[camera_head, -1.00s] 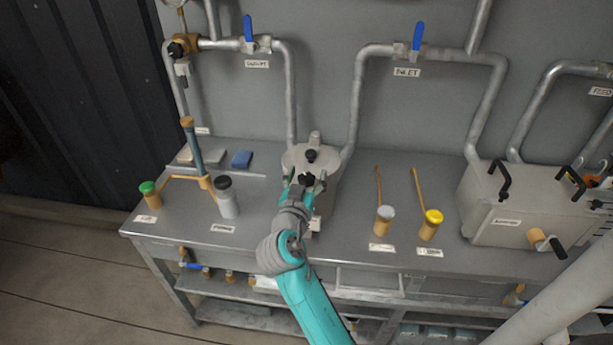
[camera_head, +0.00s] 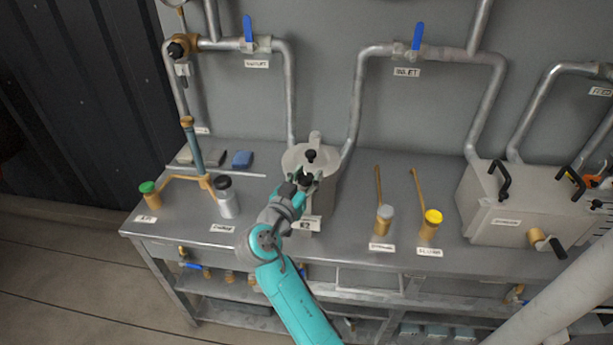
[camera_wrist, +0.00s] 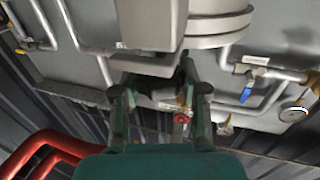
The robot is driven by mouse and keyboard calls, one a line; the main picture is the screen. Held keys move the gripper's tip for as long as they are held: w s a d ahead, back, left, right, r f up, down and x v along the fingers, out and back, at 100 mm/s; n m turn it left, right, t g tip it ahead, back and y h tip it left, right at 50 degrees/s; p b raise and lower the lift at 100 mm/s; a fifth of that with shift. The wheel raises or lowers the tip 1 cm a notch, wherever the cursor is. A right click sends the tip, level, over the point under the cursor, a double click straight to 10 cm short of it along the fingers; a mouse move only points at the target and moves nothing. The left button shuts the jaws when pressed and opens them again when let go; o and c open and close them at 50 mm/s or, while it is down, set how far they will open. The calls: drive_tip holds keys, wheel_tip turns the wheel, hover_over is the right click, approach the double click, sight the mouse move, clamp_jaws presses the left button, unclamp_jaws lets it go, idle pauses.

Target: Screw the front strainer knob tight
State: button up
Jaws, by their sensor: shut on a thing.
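The strainer is a grey round pot with a lid (camera_head: 294,158) on the middle of the bench, against the wall. One black knob (camera_head: 310,155) sits on the middle of its lid. The front strainer knob (camera_head: 306,177), also black, is at the front edge, largely covered by my fingers. My gripper (camera_head: 304,181) is at this front knob, with its fingers closed around it. In the wrist view my gripper (camera_wrist: 160,88) has a finger on each side of a dark part below the grey strainer body (camera_wrist: 150,22). The knob's thread and seating are hidden.
Pipes with blue-handled valves (camera_head: 249,32) run behind. The bench between strainer and right fittings is clear.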

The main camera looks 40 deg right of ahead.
drive_tip(key=shift+m+g+h, duration=0.3)
drive_tip(key=shift+m+g, duration=0.75)
drive_tip(key=shift+g, duration=0.55)
drive_tip(key=shift+m+g+h, duration=0.3)
drive_tip(key=shift+m+g, duration=0.75)
drive_tip(key=shift+g, duration=0.55)
drive_tip(key=o, duration=1.2)
drive_tip(key=shift+c, duration=0.2)
drive_tip(key=a, duration=1.2)
drive_tip(key=shift+w, duration=0.1)
